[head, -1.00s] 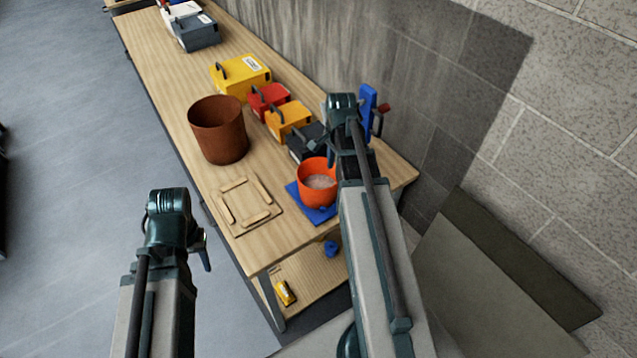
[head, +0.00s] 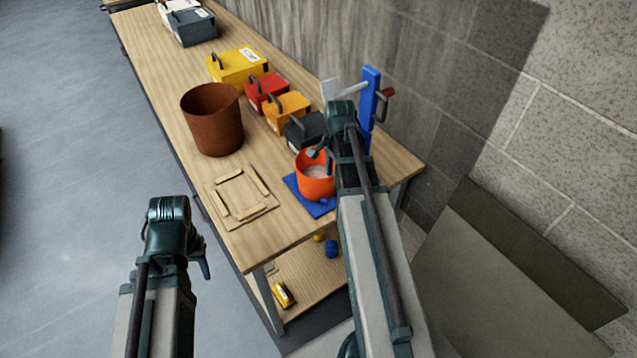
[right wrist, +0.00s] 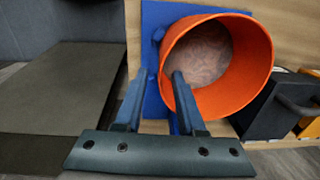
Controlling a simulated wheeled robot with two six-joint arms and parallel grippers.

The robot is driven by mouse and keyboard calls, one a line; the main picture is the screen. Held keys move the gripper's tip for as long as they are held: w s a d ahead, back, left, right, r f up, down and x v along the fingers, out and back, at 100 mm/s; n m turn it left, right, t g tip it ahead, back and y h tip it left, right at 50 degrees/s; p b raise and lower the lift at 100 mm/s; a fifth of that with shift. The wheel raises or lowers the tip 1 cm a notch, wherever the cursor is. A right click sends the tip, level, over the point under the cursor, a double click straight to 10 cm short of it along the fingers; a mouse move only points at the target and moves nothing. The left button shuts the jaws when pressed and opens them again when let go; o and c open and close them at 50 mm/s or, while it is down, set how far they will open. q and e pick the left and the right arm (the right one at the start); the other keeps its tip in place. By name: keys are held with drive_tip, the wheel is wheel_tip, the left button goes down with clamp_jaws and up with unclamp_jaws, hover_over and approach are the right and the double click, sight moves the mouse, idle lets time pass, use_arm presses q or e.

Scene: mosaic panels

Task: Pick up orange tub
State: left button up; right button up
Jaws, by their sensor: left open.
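The orange tub (head: 317,188) stands upright on a blue mat (head: 294,186) near the front end of the workbench, with pale grainy material inside. It also shows in the right wrist view (right wrist: 250,75). My right gripper (head: 322,158) is at the tub's rim. In the right wrist view my right gripper (right wrist: 156,78) has its fingers apart: one overlaps the tub's opening, the other lies outside over the mat. The near wall appears between them; contact cannot be told. My left gripper (head: 203,264) hangs open and empty, left of the bench.
A brown pot (head: 212,125) and a wooden frame (head: 240,200) sit left of the tub. A dark box (head: 303,130), an orange box (head: 287,110) and a red box (head: 266,90) line the wall side. A blue post (head: 370,95) stands close behind my right arm.

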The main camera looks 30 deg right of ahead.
sight(330, 192)
drive_tip(key=f+b, duration=0.5)
drive_tip(key=shift+w+a+f, duration=0.15)
drive_tip(key=shift+w+a, duration=0.1)
drive_tip(key=shift+a, duration=0.1)
drive_tip(key=shift+c, duration=0.3)
clamp_jaws()
idle(1.0)
